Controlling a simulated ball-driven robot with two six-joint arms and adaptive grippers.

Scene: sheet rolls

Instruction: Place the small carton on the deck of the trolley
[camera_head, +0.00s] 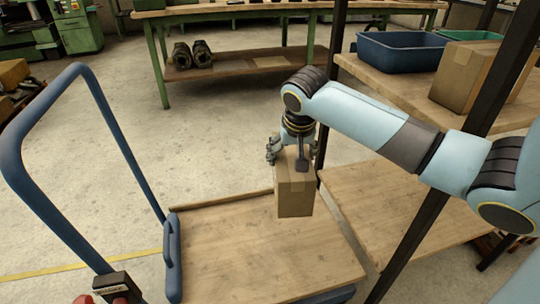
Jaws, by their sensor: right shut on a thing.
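The small carton (296,195) is a brown cardboard box. It hangs upright in my right gripper (292,156), which is shut on it from above, one finger on each side. The trolley has a wooden deck (240,256) with blue edging and a tall blue handle (28,180) at the left. In the picture the carton overlaps the far right part of the deck; I cannot tell how high above it the carton is. My left gripper is not in view.
A dark-posted wooden rack stands on the right; its upper shelf holds a blue bin (398,50), a green bin (468,36) and a larger carton (463,76). Its lower shelf (385,205) is bare beside the deck. A green-legged workbench (225,70) stands behind. The deck's visible surface is clear.

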